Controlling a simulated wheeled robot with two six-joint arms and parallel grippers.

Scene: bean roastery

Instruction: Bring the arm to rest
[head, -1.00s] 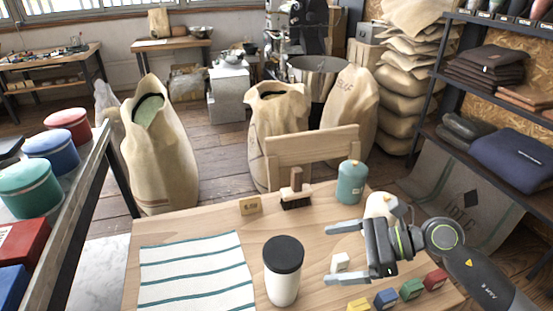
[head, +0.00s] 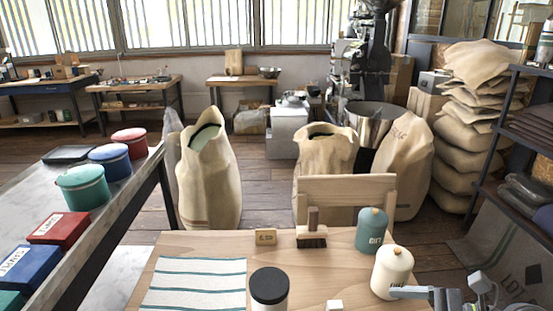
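My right gripper (head: 408,293) shows only in part at the bottom right edge of the head view. Its upper finger points left, just in front of the cream canister (head: 392,274); whether they touch I cannot tell. The finger lies at the outer side of the gripper body, as when the jaws are spread, and I see nothing held. The lower finger and most of the arm are cut off by the frame. My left gripper is not in view.
The wooden table (head: 215,242) holds a striped cloth (head: 195,285), a black-lidded cup (head: 269,290), a brush (head: 311,236), a small sign (head: 265,237), a teal canister (head: 371,232) and a white cube (head: 334,305). A marble counter (head: 25,205) with tins stands left; sacks (head: 210,180) stand behind.

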